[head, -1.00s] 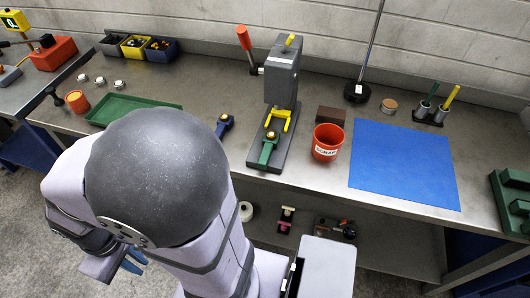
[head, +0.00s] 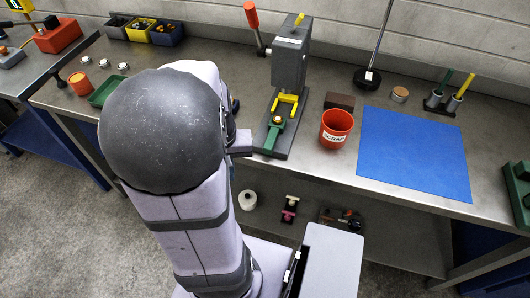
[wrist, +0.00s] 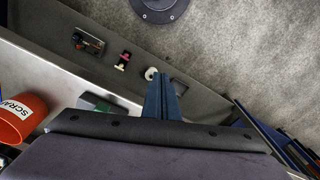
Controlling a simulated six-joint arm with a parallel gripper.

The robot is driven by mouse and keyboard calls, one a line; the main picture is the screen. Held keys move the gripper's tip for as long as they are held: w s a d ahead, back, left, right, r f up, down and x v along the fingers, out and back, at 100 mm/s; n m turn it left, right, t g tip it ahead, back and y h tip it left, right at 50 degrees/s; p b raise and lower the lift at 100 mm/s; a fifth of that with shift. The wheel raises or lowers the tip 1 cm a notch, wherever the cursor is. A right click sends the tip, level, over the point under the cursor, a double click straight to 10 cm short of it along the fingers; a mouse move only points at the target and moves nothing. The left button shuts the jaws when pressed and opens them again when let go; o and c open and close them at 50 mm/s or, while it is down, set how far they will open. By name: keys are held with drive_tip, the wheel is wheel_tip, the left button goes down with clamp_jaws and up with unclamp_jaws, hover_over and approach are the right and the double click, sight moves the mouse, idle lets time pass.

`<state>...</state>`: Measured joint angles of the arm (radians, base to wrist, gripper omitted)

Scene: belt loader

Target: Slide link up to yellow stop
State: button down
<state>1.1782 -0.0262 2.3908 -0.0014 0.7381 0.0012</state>
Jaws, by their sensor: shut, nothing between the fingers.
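A green link (head: 273,136) with an orange-brown ring lies on the grey base of the press. Its ringed end is toward the yellow stop (head: 287,104), a forked piece further up the base under the press head; I cannot tell how wide any gap is. In the wrist view, a green part (wrist: 95,101) shows just left of my gripper, partly hidden by my wrist. My gripper (wrist: 161,77) is shut and empty, its blue fingers seen against the bench edge and lower shelf. In the head view, my arm hides the fingers, left of the press base.
The grey press (head: 288,62) has a red-handled lever at its left. An orange scrap bin (head: 336,128) stands close right of the base, with a brown block (head: 339,101) behind. A blue mat (head: 413,150) lies clear further right. A green tray (head: 104,90) is partly hidden by my arm.

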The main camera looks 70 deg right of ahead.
sight(265, 151)
drive_tip(key=shift+s+d+r+m, duration=2.2)
drive_tip(key=shift+s+d+r, duration=1)
drive_tip(key=shift+d+r, duration=0.4)
drive_tip(key=shift+d+f+p, duration=0.5)
drive_tip(key=shift+d+f, duration=0.15)
drive_tip(key=shift+f, duration=1)
drive_tip(key=shift+d+f+p, duration=0.5)
drive_tip(key=shift+d+f, duration=0.2)
drive_tip(key=shift+f, duration=1)
drive_tip(key=shift+d+f+p, duration=0.5)
drive_tip(key=shift+d+f, duration=0.15)
drive_tip(key=shift+f, duration=1)
